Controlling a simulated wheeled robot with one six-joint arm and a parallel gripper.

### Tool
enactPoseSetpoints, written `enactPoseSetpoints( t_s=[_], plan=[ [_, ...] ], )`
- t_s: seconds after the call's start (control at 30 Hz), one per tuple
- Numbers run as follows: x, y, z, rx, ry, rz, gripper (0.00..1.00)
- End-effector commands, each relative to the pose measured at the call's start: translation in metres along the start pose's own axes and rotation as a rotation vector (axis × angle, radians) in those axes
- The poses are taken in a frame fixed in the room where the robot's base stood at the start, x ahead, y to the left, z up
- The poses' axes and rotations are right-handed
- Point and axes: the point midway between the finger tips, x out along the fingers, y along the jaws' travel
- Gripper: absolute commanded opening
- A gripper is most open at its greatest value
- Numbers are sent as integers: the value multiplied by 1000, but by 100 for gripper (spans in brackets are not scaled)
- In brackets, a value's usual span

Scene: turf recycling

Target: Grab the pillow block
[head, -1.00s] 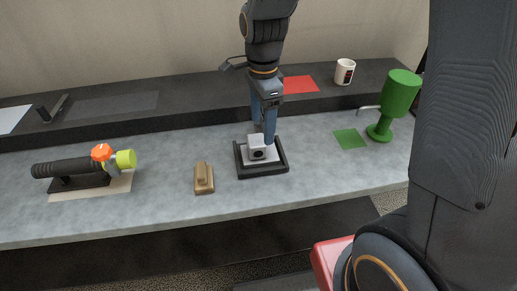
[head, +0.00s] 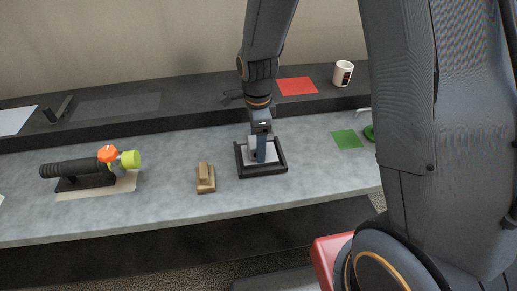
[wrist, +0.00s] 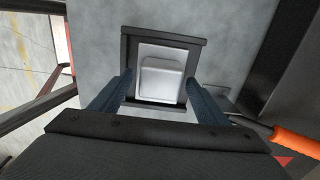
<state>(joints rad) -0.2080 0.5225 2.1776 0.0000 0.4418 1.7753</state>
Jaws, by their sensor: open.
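The pillow block (head: 252,154) is a light grey block on a white pad in a square black-rimmed tray (head: 265,174) on the grey counter. In the head view my gripper (head: 261,157) points down over the tray and partly hides the block. In the wrist view the block (wrist: 162,78) is between the two blue fingers of my gripper (wrist: 160,82). The fingers are open, one on each side, with gaps to the block.
A tan wooden block (head: 205,179) lies left of the tray. A black cylinder with orange and lime knobs (head: 80,169) is farther left. A green square (head: 347,139) lies to the right. A white mug (head: 343,73) and red sheet (head: 297,86) are on the back ledge.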

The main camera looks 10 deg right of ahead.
Motion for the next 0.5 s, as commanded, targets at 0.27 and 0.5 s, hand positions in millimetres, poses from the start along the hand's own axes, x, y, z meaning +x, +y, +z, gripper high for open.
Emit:
enactPoseSetpoints(
  t_s=[0.27,0.5],
  plan=[
    [4,0,0,0,0,-1,69],
    [4,0,0,0,0,0,33]
  ],
)
